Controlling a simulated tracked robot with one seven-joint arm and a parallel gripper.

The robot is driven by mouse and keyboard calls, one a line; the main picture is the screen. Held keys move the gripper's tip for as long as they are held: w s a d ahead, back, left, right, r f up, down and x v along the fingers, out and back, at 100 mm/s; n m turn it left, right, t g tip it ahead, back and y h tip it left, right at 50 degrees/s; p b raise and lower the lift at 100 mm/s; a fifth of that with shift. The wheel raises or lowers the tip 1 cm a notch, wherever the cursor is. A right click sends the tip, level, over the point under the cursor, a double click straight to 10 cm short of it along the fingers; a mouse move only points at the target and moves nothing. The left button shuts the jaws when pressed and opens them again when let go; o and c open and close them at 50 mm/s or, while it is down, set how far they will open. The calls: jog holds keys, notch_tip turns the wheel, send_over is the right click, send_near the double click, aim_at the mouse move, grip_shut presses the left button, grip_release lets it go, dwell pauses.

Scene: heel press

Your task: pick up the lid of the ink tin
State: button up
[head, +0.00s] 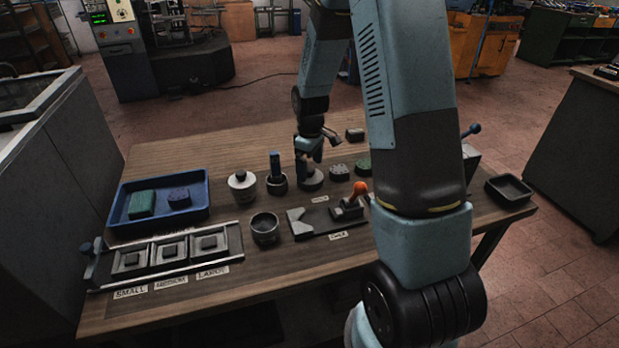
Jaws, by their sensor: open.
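A low round grey tin (311,181) stands near the middle of the table, behind a small label. It looks like the ink tin, but its lid is too small and partly covered to make out clearly. My gripper (309,163) points down right over it, with jaws open; I cannot tell whether the fingers touch it.
A cup with a blue-handled tool (277,183) stands close left of my gripper; small blocks (339,173) lie close right. In front are an open dark cup (265,230) and an orange-knobbed clamp (348,209). A blue tray (119,207) and labelled rack (236,240) lie left.

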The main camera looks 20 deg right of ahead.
aim_at(310, 176)
jog(key=shift+f, duration=1.3)
jog(key=c, duration=0.5)
jog(key=shift+r, duration=0.2)
